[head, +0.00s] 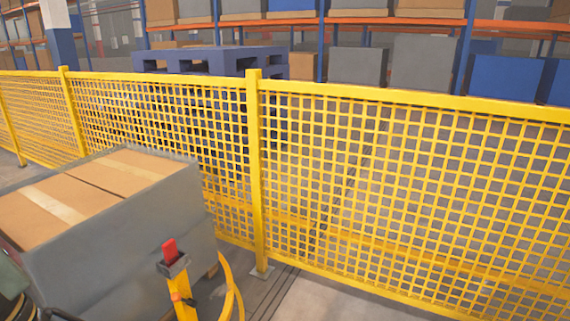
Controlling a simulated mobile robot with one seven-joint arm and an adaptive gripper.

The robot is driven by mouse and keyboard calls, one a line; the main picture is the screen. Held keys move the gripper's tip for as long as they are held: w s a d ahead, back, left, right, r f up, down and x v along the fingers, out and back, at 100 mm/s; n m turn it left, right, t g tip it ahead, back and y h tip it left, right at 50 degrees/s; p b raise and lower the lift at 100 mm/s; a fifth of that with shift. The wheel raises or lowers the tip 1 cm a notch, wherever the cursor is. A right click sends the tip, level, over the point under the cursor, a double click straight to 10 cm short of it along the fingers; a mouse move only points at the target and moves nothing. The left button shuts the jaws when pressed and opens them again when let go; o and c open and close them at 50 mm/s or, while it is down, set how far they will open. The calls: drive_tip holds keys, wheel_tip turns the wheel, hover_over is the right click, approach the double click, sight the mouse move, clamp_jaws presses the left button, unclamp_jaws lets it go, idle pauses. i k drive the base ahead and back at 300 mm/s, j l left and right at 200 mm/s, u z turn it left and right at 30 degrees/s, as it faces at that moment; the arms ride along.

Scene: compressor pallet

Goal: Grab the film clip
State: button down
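I cannot make out the film clip for certain. A small red piece (170,249) sits upright in a grey holder (174,266) on top of a yellow post (184,303) at the lower middle; I cannot tell whether it is the clip. Just left of it stands a load of cardboard boxes (115,172) with grey sides (125,258), their taped tops showing. My gripper does not show in the head view.
A yellow mesh fence (400,190) with an upright post (256,170) crosses the view behind the load. A curved yellow bar (236,295) stands beside the holder's post. Bare floor (315,303) shows at the lower right. Blue pallets (210,61) and storage racks (400,22) stand beyond the fence.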

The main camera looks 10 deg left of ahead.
sight(170, 248)
drive_tip(key=i+l+u, duration=0.2)
drive_tip(key=u, duration=1.15)
drive_tip(key=i+l+u, duration=0.1)
drive_tip(key=l+u, duration=0.7)
drive_tip(key=l, duration=0.9)
drive_tip(key=k+l+u, duration=0.1)
drive_tip(key=l, duration=0.5)
drive_tip(key=k+l+u, duration=0.1)
drive_tip(key=l, duration=0.55)
